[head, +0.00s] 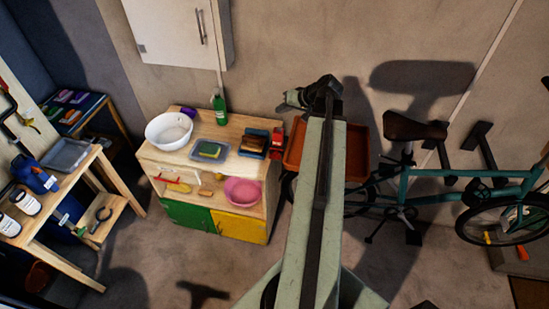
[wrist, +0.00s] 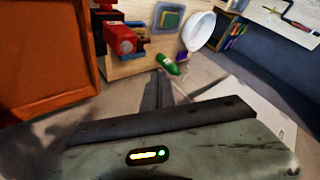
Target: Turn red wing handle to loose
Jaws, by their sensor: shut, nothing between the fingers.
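My gripper (head: 285,105) is at the far end of my raised arm, shut and empty, in front of the wall and above an orange-brown crate. In the wrist view my dark fingers (wrist: 160,88) point up the picture, apart from everything. I cannot tell for sure which thing is the red wing handle. No wing shape is clear on either.
The wooden cabinet (head: 255,188) carries a white bowl (head: 168,131), a green bottle (head: 219,110) and trays. The orange-brown crate (head: 357,155) is behind my arm, near a teal bicycle (head: 470,195). A workbench (head: 60,205) stands left. Floor before the cabinet is clear.

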